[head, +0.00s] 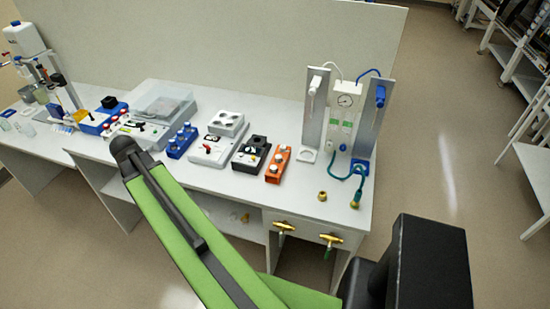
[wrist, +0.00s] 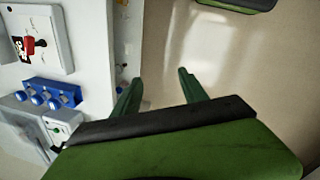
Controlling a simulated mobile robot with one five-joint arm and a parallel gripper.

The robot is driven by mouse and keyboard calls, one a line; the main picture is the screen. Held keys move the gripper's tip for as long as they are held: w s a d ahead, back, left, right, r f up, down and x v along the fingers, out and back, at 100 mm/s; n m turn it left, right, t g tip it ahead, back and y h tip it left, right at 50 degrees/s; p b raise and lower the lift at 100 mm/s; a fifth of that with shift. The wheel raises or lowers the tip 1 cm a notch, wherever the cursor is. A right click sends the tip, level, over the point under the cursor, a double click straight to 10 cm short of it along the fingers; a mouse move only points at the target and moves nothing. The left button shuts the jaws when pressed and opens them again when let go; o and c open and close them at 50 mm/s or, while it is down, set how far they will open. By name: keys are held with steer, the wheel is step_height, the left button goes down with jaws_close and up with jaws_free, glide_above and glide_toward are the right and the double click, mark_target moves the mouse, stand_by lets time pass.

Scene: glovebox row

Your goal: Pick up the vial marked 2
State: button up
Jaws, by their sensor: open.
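No vial marked 2 can be made out in either view. Small clear glass pieces (head: 28,129) stand at the far left end of the bench in the head view, too small to show any mark. My gripper (wrist: 160,76) shows in the wrist view with its two green fingers apart and nothing between them. It points at bare floor beside the bench edge. In the head view my arm crosses the front of the bench, and my gripper cannot be made out there.
The white bench (head: 330,208) holds a blue block with knobs (head: 182,141), a grey-white device (head: 215,148), a black device (head: 251,154), an orange block (head: 278,164) and a gauge panel (head: 344,112). Brass-coloured valves (head: 330,239) stick out at its front.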

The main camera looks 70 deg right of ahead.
steer(key=s+d+r+n+p, duration=0.1)
steer(key=s+d+r, duration=0.15)
steer(key=d, duration=0.35)
steer(key=s+d+r+n+g+h+p, duration=0.1)
steer(key=s+d, duration=0.3)
steer(key=d, duration=0.2)
steer(key=s+d+r+n+p, duration=0.1)
steer(key=s+d+r, duration=0.15)
steer(key=d, duration=0.45)
steer(key=s+d+r+n+g+h+p, duration=0.1)
steer(key=s+d+r+n+g+p, duration=0.2)
steer(key=s+d, duration=1.35)
steer(key=n+t+b, duration=0.1)
steer(key=t+b, duration=0.1)
steer(key=b, duration=1)
glide_above(278, 157)
steer(key=a, duration=0.1)
step_height(278, 157, down, 12)
steer(key=b+x, duration=0.5)
steer(key=shift+w+a+f, duration=0.15)
steer(key=shift+w+a, duration=0.25)
steer(key=shift+w, duration=0.05)
steer(key=shift+g, duration=0.3)
jaws_close()
